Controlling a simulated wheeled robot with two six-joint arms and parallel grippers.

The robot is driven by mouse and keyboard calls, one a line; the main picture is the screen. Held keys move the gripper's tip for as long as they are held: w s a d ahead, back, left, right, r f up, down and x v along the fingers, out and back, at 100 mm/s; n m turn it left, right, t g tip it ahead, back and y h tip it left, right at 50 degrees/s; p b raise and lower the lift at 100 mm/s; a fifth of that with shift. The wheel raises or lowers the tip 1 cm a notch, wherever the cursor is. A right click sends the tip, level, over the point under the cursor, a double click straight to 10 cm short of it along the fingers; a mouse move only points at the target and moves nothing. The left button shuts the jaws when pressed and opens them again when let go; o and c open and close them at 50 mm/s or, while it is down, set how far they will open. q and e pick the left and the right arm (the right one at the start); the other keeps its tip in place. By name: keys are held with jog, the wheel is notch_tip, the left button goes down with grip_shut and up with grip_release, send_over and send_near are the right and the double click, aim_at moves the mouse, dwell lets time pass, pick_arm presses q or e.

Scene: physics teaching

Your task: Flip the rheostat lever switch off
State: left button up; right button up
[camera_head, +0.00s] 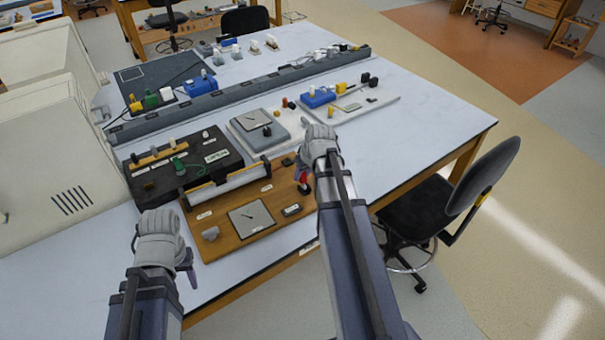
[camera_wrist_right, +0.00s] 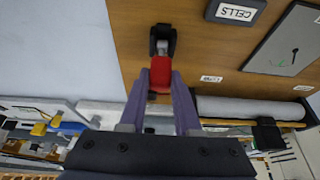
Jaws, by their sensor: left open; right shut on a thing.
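The rheostat board (camera_head: 232,238) is a wooden panel on the white table, with a long white cylinder along its far side. A lever switch with a red handle (camera_head: 303,175) stands at its right end, partly hidden by my right arm. In the right wrist view the red handle (camera_wrist_right: 160,76) shows between the fingers, joined to a dark metal base (camera_wrist_right: 162,38). My right gripper (camera_wrist_right: 160,92) is shut on the red handle. My left gripper (camera_head: 163,262) is open and empty at the left, beside the board's near left corner.
A black box (camera_head: 152,188) with terminals stands behind the board. A grey meter board (camera_head: 252,125) and a white board with a blue unit (camera_head: 319,97) lie further back. Beige cabinets (camera_head: 55,150) stand at the left. A black chair (camera_head: 425,205) is at the right.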

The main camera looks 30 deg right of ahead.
grip_shut()
pick_arm(q)
jog(key=shift+r, duration=0.25)
pick_arm(e)
jog(key=shift+w+r, duration=0.1)
jog(key=shift+w, duration=0.2)
pick_arm(q)
jog(key=shift+r+p, duration=0.15)
jog(key=shift+p, duration=0.25)
pick_arm(e)
jog(key=shift+w+f+g, duration=0.2)
jog(key=shift+w+g, duration=0.05)
jog(key=shift+g, duration=0.55)
jog(key=shift+s, duration=0.15)
jog(key=o, duration=0.6)
grip_release()
